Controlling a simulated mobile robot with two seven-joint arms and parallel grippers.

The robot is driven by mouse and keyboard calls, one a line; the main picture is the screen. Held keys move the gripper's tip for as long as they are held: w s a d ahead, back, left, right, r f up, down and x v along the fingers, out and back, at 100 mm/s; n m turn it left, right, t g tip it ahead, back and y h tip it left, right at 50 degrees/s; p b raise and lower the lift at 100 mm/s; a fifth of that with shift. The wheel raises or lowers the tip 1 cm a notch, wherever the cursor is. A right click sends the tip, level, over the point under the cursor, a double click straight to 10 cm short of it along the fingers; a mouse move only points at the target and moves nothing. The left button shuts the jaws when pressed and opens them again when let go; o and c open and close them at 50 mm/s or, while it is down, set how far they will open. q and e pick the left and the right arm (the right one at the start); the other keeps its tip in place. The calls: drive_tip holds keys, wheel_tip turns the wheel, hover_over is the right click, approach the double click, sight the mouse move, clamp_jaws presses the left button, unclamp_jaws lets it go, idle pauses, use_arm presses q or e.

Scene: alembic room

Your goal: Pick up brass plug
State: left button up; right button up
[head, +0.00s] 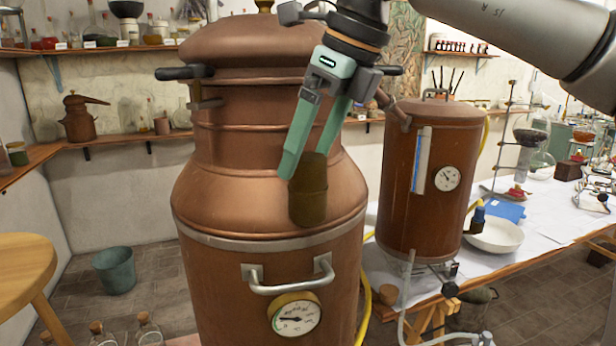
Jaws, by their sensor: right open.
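A dark brass-brown cylinder (308,192), which looks like the brass plug, stands upright at the front shoulder of the large copper still (240,210). My right gripper (304,163) comes down from above, tilted, with its green fingers open. The left finger ends beside the cylinder's upper left. The right finger's tip meets the cylinder's top edge in the picture and is partly hidden. I cannot tell whether either finger touches it. My left gripper is not in view.
The still's lid (245,40) and its front handle (288,278) stick out near the gripper. A smaller copper vessel (430,180) stands to the right, by a table with a white bowl (493,237). A wooden stool (22,265) and a bucket (114,270) are at left.

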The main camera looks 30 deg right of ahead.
drive_tip(key=shift+w+a+f, duration=0.1)
drive_tip(key=shift+w+f, duration=0.15)
drive_tip(key=shift+f, duration=0.4)
drive_tip(key=shift+c, duration=0.4)
clamp_jaws()
